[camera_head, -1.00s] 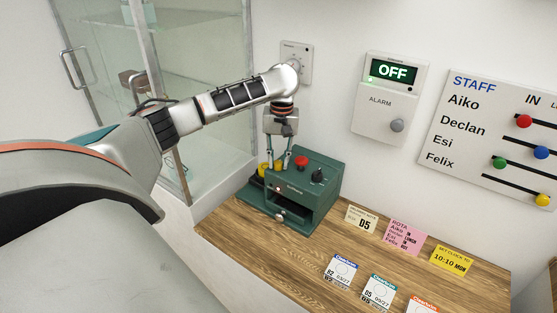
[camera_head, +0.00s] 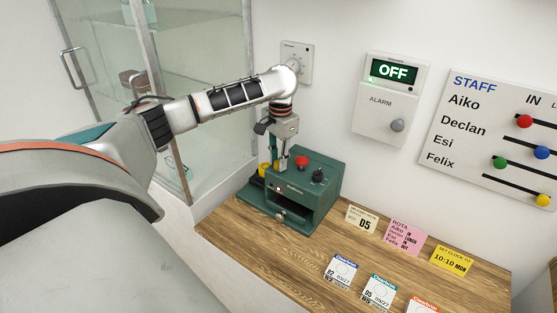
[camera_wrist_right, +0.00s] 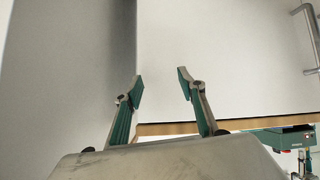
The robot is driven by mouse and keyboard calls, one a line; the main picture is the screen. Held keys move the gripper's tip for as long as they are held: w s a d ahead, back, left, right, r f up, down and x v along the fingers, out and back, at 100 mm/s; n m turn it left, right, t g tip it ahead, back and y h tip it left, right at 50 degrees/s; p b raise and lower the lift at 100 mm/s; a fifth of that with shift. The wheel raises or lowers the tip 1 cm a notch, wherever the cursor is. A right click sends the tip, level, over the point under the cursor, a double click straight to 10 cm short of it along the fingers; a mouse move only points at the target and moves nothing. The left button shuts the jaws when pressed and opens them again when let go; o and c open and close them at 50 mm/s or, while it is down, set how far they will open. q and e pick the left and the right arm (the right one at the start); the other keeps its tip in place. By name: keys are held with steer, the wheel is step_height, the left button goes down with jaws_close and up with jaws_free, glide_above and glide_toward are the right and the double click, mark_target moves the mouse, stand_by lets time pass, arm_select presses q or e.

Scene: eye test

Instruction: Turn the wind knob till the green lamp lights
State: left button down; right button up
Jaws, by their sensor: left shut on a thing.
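The green machine (camera_head: 311,203) stands on the wooden counter, with a red button (camera_head: 302,161), a black knob (camera_head: 318,175) and yellow parts (camera_head: 264,170) on it. My left gripper (camera_head: 281,171) points down at the machine's left top and is shut on the wind knob, which its fingers largely hide. A small lamp (camera_head: 278,188) sits on the front edge near the fingers; I see no clear green light. My right gripper (camera_wrist_right: 161,85) is open and empty in the right wrist view, away from the machine (camera_wrist_right: 283,138).
Paper notes (camera_head: 404,236) and several labelled cards (camera_head: 342,270) lie on the counter (camera_head: 314,256) right of the machine. An alarm box (camera_head: 391,98) showing OFF and a staff board (camera_head: 490,140) hang on the wall. A glass cabinet (camera_head: 205,80) stands at left.

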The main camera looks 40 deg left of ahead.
arm_select(q)
steer(key=m, duration=0.5)
steer(key=shift+m, duration=0.3)
steer(key=m, duration=0.5)
steer(key=shift+a+t, duration=0.1)
steer(key=shift+t, duration=0.2)
steer(key=m, duration=0.5)
steer(key=shift+m+h, duration=0.3)
steer(key=shift+m, duration=0.1)
steer(key=m, duration=1.1)
steer(key=shift+h, duration=0.3)
steer(key=m, duration=0.5)
steer(key=shift+w, duration=0.1)
steer(key=m, duration=0.5)
steer(key=shift+m+g, duration=0.4)
steer(key=shift+m, duration=2.2)
